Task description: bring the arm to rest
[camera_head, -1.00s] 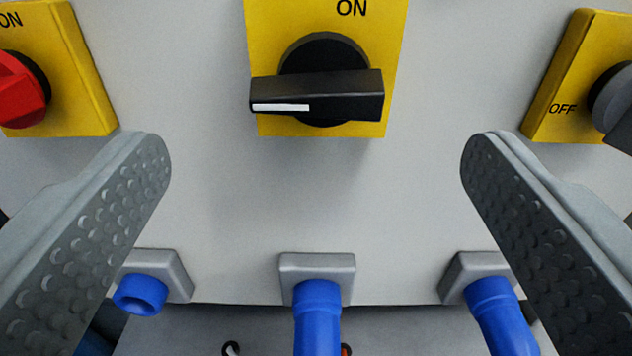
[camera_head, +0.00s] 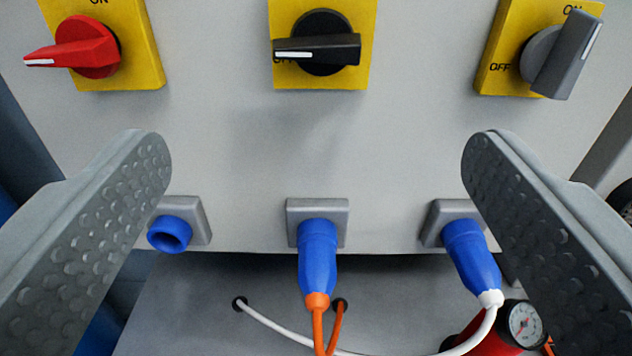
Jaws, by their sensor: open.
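My gripper (camera_head: 316,145) is open and empty, with its two grey dimpled fingers wide apart in front of a light grey panel (camera_head: 240,150). Above and between the fingers, the panel carries a black rotary switch (camera_head: 318,45) on a yellow plate, its handle lying level with the white mark at left. A red switch (camera_head: 75,47) is at the upper left, its white-marked end also pointing left. A grey switch (camera_head: 560,55) at the upper right has its handle tilted up toward ON. The fingers touch none of them.
Below are an empty blue socket (camera_head: 171,233), a blue plug (camera_head: 317,262) with an orange cable and another blue plug (camera_head: 472,262) with a white cable. A pressure gauge (camera_head: 524,323) with red parts is at the lower right, partly behind a finger.

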